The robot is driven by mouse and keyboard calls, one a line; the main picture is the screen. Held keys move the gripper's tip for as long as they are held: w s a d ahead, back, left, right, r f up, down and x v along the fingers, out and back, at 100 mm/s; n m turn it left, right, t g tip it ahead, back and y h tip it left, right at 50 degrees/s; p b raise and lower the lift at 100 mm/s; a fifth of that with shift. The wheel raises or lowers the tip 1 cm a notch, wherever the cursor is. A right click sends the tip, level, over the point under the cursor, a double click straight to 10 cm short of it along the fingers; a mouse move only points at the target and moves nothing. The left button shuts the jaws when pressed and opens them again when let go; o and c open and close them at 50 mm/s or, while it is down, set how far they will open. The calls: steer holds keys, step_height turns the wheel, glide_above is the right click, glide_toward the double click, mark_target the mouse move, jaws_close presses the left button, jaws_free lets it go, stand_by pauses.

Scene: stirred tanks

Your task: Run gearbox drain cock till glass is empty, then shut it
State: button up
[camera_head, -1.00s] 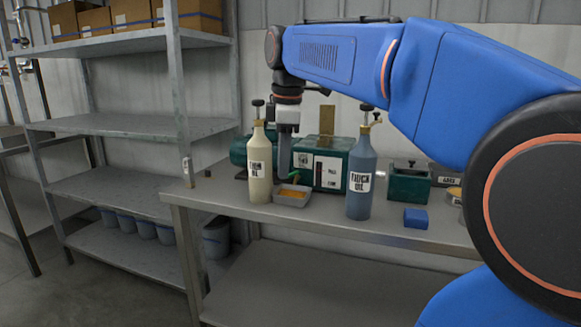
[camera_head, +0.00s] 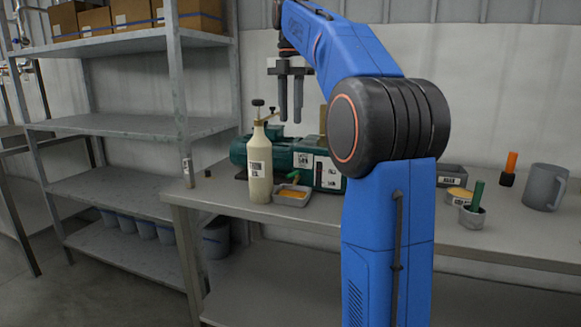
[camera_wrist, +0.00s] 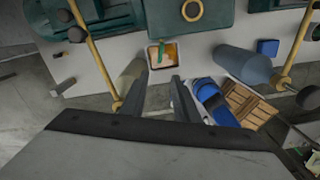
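The green gearbox (camera_head: 305,150) stands on the bench. Its white front panel (camera_head: 325,172) carries a small dark gauge; the liquid level is too small to read. The drain cock's green handle (camera_head: 294,177) slants over a grey tray (camera_head: 291,202) holding amber oil (camera_head: 294,193). The wrist view also shows the handle (camera_wrist: 162,49) and the tray (camera_wrist: 150,63). I cannot tell whether oil is running. My gripper (camera_head: 291,120) hangs fingers-down above the gearbox, open and empty, clear of the cock. In the wrist view my gripper (camera_wrist: 162,79) has its fingers apart.
A cream oil bottle (camera_head: 260,180) stands left of the tray. A blue bottle (camera_wrist: 245,66) and a blue block (camera_wrist: 267,48) lie to the right in the wrist view. A grey mug (camera_head: 544,187) and a small cup (camera_head: 471,219) are at the bench's right. Shelving (camera_head: 130,125) stands left.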

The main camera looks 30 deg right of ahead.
mark_target(291, 174)
step_height(291, 174, down, 16)
steer(key=shift+f, duration=0.1)
stand_by(0.5)
steer(key=shift+c, duration=0.7)
jaws_close()
